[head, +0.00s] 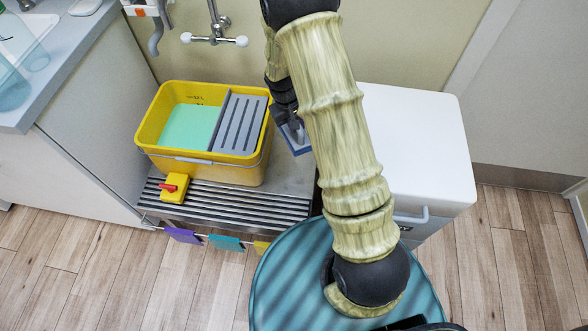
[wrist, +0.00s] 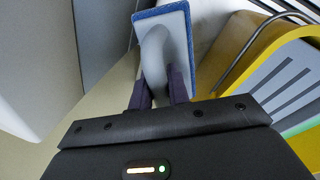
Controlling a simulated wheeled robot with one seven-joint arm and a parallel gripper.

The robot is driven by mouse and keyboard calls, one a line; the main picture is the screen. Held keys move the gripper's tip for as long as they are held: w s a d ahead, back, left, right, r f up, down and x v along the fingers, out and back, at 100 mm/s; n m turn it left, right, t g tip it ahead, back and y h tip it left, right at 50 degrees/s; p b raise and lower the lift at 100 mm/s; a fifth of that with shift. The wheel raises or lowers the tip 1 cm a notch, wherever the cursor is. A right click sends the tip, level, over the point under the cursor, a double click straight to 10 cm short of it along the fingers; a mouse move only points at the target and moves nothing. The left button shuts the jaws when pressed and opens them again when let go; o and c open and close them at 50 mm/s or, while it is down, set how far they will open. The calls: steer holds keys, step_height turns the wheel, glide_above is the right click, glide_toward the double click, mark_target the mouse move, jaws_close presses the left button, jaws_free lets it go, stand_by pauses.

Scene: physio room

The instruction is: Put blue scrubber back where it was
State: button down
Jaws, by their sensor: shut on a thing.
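The blue scrubber (wrist: 176,40) is a pale block with a blue rim and a light curved handle. My gripper (wrist: 160,92) is shut on its handle in the wrist view. In the head view the scrubber (head: 297,141) shows as a small blue piece, partly hidden behind my arm. My gripper (head: 283,117) holds it just right of the yellow tub (head: 258,170), near the white cabinet. What lies directly beneath the scrubber is hidden.
The tub holds green liquid and a grey ribbed tray (head: 240,123). It stands on a slatted metal rack (head: 240,200) with a yellow box with a red lever (head: 174,187). A white cabinet (head: 420,140) stands right, a tap (head: 215,38) behind, a counter (head: 60,60) left.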

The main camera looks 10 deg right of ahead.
step_height(320, 180, down, 8)
steer(key=w+n+b, duration=0.1)
steer(key=n+b, duration=0.1)
steer(key=b, duration=0.4)
steer(key=shift+w+t, duration=0.3)
steer(key=a+b+x, duration=0.1)
steer(key=b+x, duration=0.1)
steer(key=x, duration=0.4)
steer(key=shift+s+f+b, duration=0.2)
steer(key=shift+b, duration=0.15)
steer(key=shift+f, duration=0.1)
steer(key=shift+a+b+x, duration=0.15)
steer(key=shift+b+x, duration=0.2)
steer(key=shift+x, duration=0.55)
steer(key=shift+a+b+x, duration=0.2)
steer(key=shift+b+x, duration=0.15)
steer(key=shift+x, duration=0.5)
steer(key=shift+s+f, duration=0.1)
steer(key=shift+s, duration=0.05)
